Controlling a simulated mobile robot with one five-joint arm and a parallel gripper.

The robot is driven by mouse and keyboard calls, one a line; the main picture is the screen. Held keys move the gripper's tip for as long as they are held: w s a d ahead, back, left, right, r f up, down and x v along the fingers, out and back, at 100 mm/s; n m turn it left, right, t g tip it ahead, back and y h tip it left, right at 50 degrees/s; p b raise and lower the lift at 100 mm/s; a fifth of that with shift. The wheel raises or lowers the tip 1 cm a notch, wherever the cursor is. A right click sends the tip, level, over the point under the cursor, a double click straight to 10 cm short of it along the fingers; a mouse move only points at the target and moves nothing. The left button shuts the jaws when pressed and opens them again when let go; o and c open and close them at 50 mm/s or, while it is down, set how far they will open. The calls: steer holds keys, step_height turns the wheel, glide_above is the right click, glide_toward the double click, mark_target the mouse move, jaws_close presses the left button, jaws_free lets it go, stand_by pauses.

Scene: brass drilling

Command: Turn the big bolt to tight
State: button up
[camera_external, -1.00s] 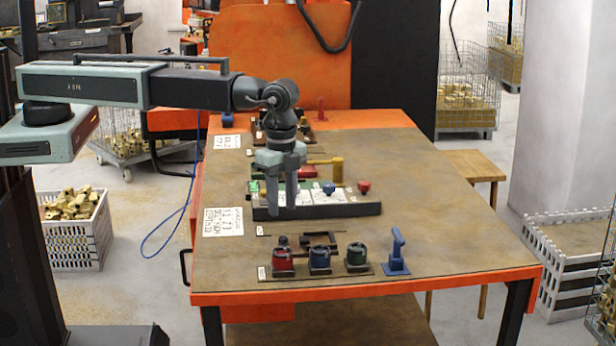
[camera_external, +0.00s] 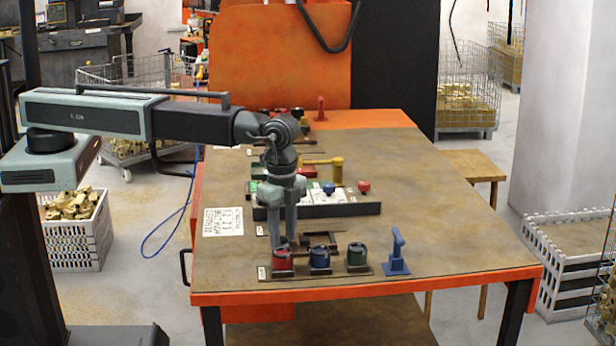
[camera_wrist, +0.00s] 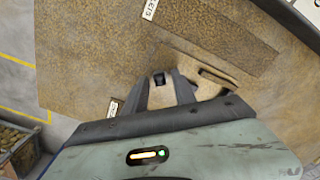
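The big bolt (camera_wrist: 159,78) shows in the wrist view as a small dark head on a light brown plate, between the two finger ends of my gripper (camera_wrist: 158,92). In the outside view my gripper (camera_external: 284,240) points down behind the red cup, and its fingers hide the bolt. The fingers are apart, with a gap on each side of the bolt head. I cannot tell how far down around the head they reach, and I see no contact.
A dark raised frame (camera_external: 318,242) lies beside my gripper. A button panel (camera_external: 335,208) lies farther back.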

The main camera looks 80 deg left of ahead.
jaws_close()
steer(key=shift+m, duration=0.7)
jaws_free()
step_height(320, 180, up, 8)
steer(key=p, duration=0.8)
steer(key=shift+r, duration=0.1)
steer(key=shift+f, duration=0.2)
